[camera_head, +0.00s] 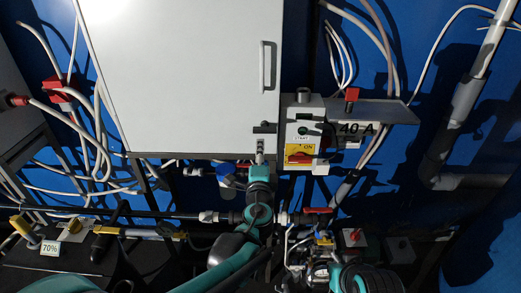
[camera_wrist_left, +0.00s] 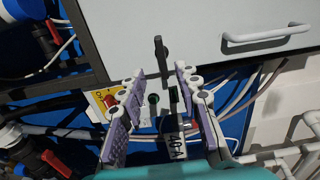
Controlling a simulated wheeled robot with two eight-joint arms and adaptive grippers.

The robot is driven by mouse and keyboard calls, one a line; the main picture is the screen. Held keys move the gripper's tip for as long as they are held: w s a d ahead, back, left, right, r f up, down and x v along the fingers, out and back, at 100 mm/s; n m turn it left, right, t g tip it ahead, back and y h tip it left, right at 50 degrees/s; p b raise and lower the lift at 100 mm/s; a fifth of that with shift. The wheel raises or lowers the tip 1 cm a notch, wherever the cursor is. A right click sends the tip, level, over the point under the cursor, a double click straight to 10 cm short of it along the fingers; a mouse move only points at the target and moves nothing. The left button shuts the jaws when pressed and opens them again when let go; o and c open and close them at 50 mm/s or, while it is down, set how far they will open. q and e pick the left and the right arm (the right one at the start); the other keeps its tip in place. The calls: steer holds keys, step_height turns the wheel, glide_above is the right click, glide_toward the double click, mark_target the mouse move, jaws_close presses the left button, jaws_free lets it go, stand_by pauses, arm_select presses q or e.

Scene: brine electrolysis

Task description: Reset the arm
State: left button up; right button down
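My left arm, teal and black, reaches up from the bottom of the head view. Its gripper (camera_head: 260,146) is just below the lower right corner of a white cabinet (camera_head: 185,70), beside a control box (camera_head: 303,135) with a yellow-and-red switch. In the left wrist view the two fingers (camera_wrist_left: 160,70) stand apart with nothing held between them.
Pipes with a red-handled valve (camera_head: 318,210) run below. Loose cables hang at left (camera_head: 98,120). Blue wall (camera_head: 490,110) and a thick grey pipe (camera_head: 455,120) are at right.

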arm_select(q)
steer(key=s+a+f+n+g+y+b, duration=0.25)
steer(key=s+a+f+n, duration=0.3)
steer(key=a, duration=0.35)
steer(key=s+a+f+n+g+y+b, duration=0.2)
steer(key=s+a+f+n+g, duration=0.2)
steer(key=s+a+n, duration=0.4)
steer(key=s+f+n+g+h+b, duration=0.2)
steer(key=s+f+n+g+h, duration=0.2)
steer(key=s+f, duration=0.7)
steer(key=s, duration=0.3)
steer(key=shift+s+d+f, duration=0.25)
steer(key=shift+s+f, duration=0.1)
